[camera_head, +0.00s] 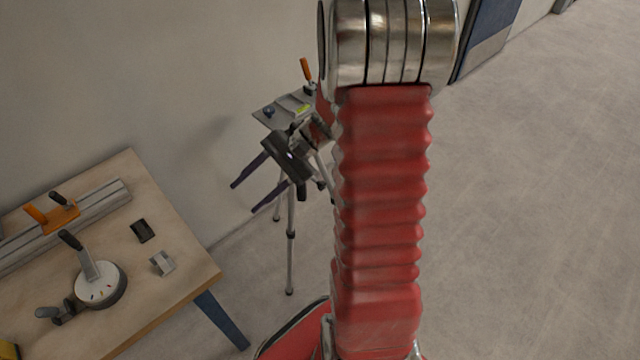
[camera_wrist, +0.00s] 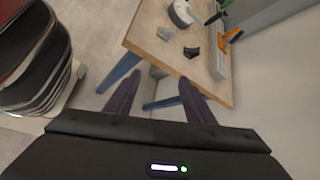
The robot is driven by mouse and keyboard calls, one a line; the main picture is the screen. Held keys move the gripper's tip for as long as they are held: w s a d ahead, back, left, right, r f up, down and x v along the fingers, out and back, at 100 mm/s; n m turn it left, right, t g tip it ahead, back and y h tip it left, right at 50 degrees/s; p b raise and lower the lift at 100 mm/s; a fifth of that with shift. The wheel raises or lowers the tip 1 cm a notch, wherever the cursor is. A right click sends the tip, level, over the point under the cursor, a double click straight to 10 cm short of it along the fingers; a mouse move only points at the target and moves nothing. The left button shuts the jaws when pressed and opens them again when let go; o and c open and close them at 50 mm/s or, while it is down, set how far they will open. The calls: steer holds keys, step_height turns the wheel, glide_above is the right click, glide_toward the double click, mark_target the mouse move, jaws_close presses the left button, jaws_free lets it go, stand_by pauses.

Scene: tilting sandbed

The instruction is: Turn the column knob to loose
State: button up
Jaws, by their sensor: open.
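A tripod (camera_head: 290,235) stands on the floor by the wall, with a grey plate (camera_head: 270,117) on top. The plate carries an orange handle (camera_head: 306,69), a small dark blue knob and a yellow-green part. My gripper (camera_head: 245,197) is in front of the tripod, its two purple fingers apart and empty, pointing left and down toward the workbench. My wrist and arm cover much of the tripod's upper part, and I cannot make out a column knob. In the wrist view my gripper (camera_wrist: 160,77) is open, with nothing between the fingers; the tripod is not recognisable there.
A wooden workbench (camera_head: 180,225) stands at left; it also shows in the wrist view (camera_wrist: 150,45). It holds a metal rail with an orange clamp (camera_head: 60,216), a round white dial (camera_head: 100,290) with a lever, and two small blocks. Floor on the right is clear.

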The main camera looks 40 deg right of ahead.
steer(key=w+d+f+m+t+y, duration=0.2)
steer(key=w+d+f+m+t, duration=0.15)
steer(key=d+f+m, duration=0.35)
steer(key=m+t+h, duration=1.1)
steer(key=m+h, duration=0.1)
steer(key=m, duration=0.3)
glide_toward(324, 188)
steer(key=s, duration=0.3)
steer(key=shift+r, duration=0.1)
steer(key=w, duration=1.3)
steer(key=shift+w+a, duration=0.2)
steer(key=shift+w, duration=0.2)
steer(key=shift+c, duration=0.2)
